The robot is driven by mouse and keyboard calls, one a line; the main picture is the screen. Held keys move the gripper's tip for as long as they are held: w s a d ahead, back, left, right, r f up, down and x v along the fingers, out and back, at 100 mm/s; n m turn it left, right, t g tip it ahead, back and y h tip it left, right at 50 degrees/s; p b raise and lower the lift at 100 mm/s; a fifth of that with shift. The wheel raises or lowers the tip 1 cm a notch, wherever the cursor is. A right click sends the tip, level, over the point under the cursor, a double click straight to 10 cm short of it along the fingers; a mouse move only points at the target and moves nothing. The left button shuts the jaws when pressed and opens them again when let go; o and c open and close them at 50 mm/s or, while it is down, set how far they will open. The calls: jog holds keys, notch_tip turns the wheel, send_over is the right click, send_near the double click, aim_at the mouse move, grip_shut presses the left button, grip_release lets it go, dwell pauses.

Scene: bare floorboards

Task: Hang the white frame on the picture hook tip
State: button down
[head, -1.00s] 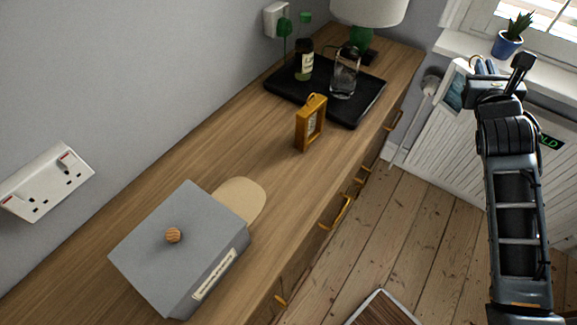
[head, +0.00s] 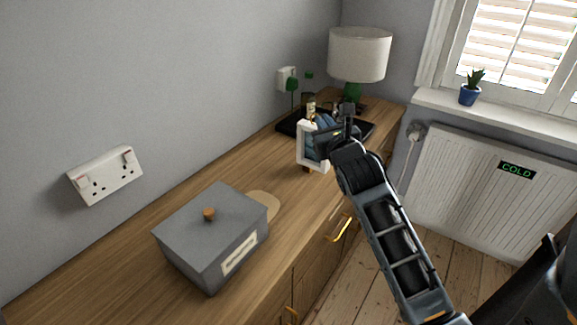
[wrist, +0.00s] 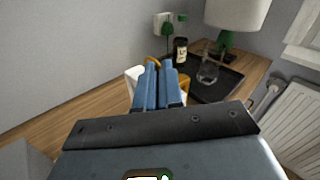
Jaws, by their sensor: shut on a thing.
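The white frame (head: 300,146) is held upright above the wooden cabinet top in the head view, with a bluish picture area partly covered by my fingers. My gripper (head: 325,132) is shut on it. In the wrist view, the blue fingers are close together and the white frame (wrist: 131,77) shows only as a strip beside and behind them. I cannot make out a picture hook tip in either view.
A black tray (wrist: 228,83) with a dark bottle (wrist: 180,50) and glass jar (wrist: 208,72) lies beyond. A grey lidded box (head: 205,240) stands nearer. The lamp (head: 358,55) is at the back.

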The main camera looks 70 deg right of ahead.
jog(key=w+a+f+b, duration=0.3)
jog(key=w+f+b, duration=0.1)
jog(key=w+f, duration=0.3)
jog(key=shift+a+f, duration=0.3)
jog(key=shift+f, duration=0.65)
jog(key=c, duration=1.3)
grip_release()
jog(key=shift+s+a, duration=0.1)
